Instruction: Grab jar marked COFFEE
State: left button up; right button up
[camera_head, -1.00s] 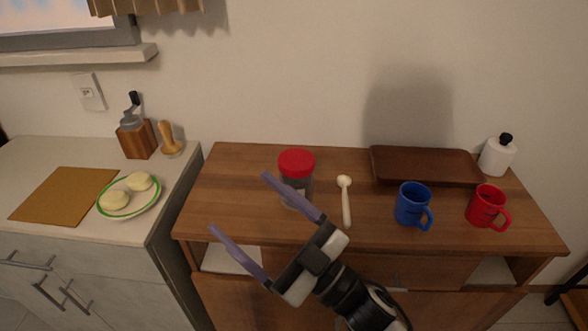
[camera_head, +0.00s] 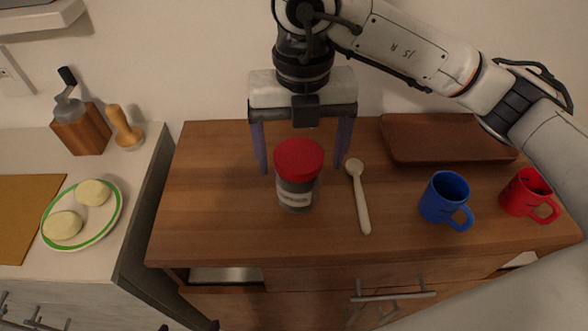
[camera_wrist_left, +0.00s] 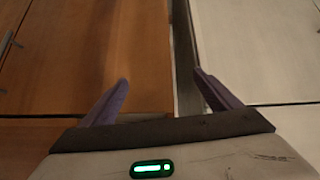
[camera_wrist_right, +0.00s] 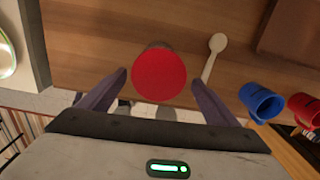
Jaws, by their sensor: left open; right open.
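A clear jar with a red lid (camera_head: 297,172) stands upright on the wooden cabinet top, dark contents inside. Its pale label faces front, but the lettering is too small to read. My right gripper (camera_head: 303,168) is open, pointing down, with one finger on each side behind the jar; no contact is clear. In the right wrist view the red lid (camera_wrist_right: 160,75) shows between and just beyond the open fingertips (camera_wrist_right: 158,80). My left gripper (camera_wrist_left: 162,82) is open and empty in front of cabinet fronts; only its tips seem to show at the head view's bottom edge.
A pale wooden spoon (camera_head: 360,198) lies just right of the jar. A blue mug (camera_head: 445,198), a red mug (camera_head: 526,193) and a brown tray (camera_head: 430,150) are further right. A plate (camera_head: 85,235) and a grinder (camera_head: 80,130) sit on the left counter. Cabinet top left of the jar is clear.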

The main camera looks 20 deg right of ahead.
notch_tip(320, 180, down, 4)
jog(key=shift+f, duration=0.15)
jog(key=shift+w+f+p, duration=0.25)
jog(key=shift+f+p, duration=0.1)
jog(key=shift+f, duration=1)
jog(key=shift+w+f+p, duration=0.2)
jog(key=shift+f+p, duration=0.15)
jog(key=shift+f, duration=0.95)
jog(key=shift+r, duration=0.1)
jog(key=c, duration=2.1)
